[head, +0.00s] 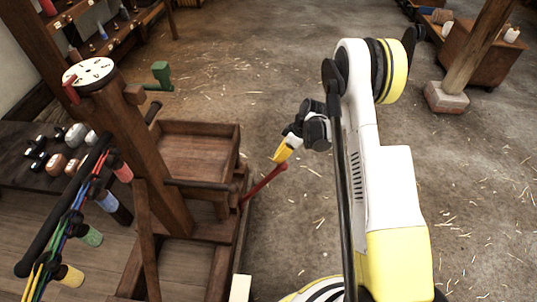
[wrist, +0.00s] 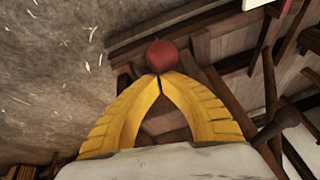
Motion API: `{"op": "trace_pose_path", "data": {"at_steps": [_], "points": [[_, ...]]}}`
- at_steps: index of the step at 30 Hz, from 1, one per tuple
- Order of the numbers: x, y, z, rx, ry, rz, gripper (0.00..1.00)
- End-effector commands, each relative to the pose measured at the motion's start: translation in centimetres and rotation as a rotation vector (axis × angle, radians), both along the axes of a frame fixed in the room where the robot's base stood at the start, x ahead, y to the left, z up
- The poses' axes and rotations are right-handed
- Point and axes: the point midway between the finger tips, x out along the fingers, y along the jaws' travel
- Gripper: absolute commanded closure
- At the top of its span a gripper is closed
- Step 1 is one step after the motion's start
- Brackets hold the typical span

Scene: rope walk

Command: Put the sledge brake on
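A red lever (head: 264,184) with a round knob sticks out slantwise from the right side of the wooden sledge (head: 238,133) in the head view. It looks like the sledge brake. My gripper (head: 279,160) points down and left at the lever's upper end. In the wrist view the red knob (wrist: 162,56) sits right at the tips of my yellow fingers (wrist: 160,76). The fingers lean together and their tips meet or almost meet beside the knob. I see no clear grip around it. The lever's rod is hidden behind the knob in the wrist view.
The sledge carries a post with a white dial (head: 89,73) and an open wooden box. Coloured bobbins with strands (head: 91,236) hang at left. A green bracket (head: 161,76) stands behind. A wooden post on a block (head: 446,97) is at far right. The floor between is clear.

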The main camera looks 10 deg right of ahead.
Motion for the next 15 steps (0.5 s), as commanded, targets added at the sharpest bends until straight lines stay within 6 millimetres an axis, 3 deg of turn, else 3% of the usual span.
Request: {"op": "trace_pose_path", "data": {"at_steps": [15], "points": [[-0.44,-1.09,-0.58,-0.010,0.007,-0.004,1.00]]}}
